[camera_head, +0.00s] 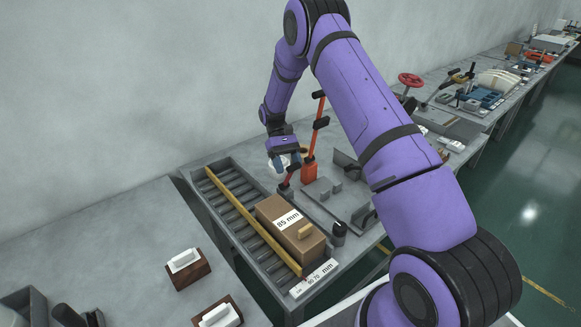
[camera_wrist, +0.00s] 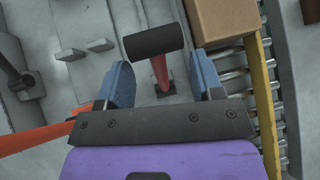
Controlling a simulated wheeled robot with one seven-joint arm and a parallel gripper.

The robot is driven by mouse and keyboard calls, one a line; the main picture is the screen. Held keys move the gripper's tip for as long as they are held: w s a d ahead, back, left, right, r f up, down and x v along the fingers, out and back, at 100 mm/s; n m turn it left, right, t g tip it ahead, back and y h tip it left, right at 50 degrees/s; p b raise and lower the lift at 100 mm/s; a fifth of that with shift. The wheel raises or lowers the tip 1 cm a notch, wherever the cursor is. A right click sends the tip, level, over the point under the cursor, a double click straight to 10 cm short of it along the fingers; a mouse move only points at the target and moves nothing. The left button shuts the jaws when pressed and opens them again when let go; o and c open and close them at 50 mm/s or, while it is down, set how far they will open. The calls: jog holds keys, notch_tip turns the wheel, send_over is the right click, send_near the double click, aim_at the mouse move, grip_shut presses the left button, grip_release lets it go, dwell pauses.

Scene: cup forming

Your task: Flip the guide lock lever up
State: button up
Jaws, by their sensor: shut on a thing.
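The guide lock lever, a short red stem with a black crossbar grip (camera_wrist: 153,42), shows in the wrist view between my blue fingers. My gripper (camera_wrist: 163,78) is shut on the black grip, with one finger at each end of it. My fingers mostly hide the grip there, and the lever's exact tilt is hard to tell. The yellow guide rail (camera_head: 251,219) runs along the rollers.
A cardboard box (camera_head: 291,230) marked 85 mm sits on the conveyor beside the rail. A taller orange lever (camera_head: 318,128) stands close to the right of my gripper. A white scale plate (camera_head: 315,278) is at the conveyor's near end. Grey brackets lie on the bench to the right.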

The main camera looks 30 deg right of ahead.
jog(key=shift+w, duration=0.1)
grip_shut()
jog(key=shift+r, duration=0.1)
jog(key=shift+w+r, duration=0.1)
jog(key=o, duration=0.8)
grip_release()
jog(key=shift+a, duration=0.1)
jog(key=o, duration=0.3)
jog(key=v, duration=1)
jog(key=shift+w+r, duration=0.2)
jog(key=shift+r, duration=0.05)
